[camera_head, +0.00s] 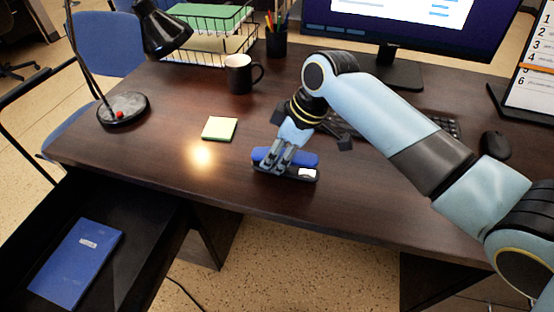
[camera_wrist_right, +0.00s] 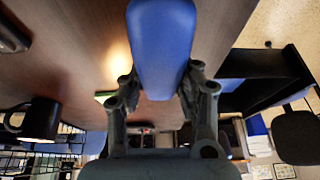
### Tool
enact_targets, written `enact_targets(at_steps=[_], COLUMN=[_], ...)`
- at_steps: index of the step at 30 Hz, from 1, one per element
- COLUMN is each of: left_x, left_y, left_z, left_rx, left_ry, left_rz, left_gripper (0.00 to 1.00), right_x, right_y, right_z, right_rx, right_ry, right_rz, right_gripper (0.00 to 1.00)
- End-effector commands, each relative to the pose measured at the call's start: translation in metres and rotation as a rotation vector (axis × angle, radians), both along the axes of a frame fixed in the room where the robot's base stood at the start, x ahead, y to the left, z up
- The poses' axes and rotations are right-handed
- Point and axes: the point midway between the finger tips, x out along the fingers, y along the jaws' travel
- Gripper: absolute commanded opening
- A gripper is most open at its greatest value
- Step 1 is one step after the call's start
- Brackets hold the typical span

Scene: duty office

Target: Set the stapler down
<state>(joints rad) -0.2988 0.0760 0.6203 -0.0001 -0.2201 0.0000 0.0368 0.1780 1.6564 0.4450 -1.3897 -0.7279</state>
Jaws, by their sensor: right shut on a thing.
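The stapler (camera_head: 306,160) is blue on top with a dark base and a light patch at its right end. It is low over the front part of the dark desk (camera_head: 180,95); I cannot tell whether its base touches the top. My right gripper (camera_head: 281,162) is shut on the stapler from above, its fingers across the blue body and hiding part of it. In the right wrist view the blue stapler (camera_wrist_right: 162,45) runs between the two fingertips (camera_wrist_right: 158,88). My left gripper is not in view.
A black mug (camera_head: 240,74), a lamp (camera_head: 122,108) and a keyboard (camera_head: 440,124) are further off. An open drawer at front left holds a blue notebook (camera_head: 77,262). The desk's front edge is close to the stapler.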

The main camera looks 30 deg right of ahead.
Motion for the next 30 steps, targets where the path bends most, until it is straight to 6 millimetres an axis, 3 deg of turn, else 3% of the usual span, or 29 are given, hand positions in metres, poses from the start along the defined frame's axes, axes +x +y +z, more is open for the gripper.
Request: enact_targets(at_steps=[4, 14, 15, 20, 30], left_x=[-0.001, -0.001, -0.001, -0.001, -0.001], left_y=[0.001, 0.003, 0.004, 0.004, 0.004], left_z=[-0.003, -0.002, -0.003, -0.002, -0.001], left_rx=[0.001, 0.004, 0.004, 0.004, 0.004], left_ry=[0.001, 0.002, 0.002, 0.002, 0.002], left_rz=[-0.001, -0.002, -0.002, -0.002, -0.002], left_gripper=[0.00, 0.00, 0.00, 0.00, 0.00], right_x=[0.000, 0.000, 0.000, 0.000, -0.001], right_y=[0.000, 0.000, 0.000, 0.000, 0.000], right_z=[-0.016, -0.018, -0.020, -0.019, -0.015], right_rx=[0.001, 0.000, 0.000, 0.000, -0.001], right_ry=[-0.001, -0.001, 0.000, 0.000, -0.001], right_rz=[0.000, 0.000, 0.000, 0.000, 0.001], right_gripper=[0.00, 0.00, 0.32, 0.53, 0.54])
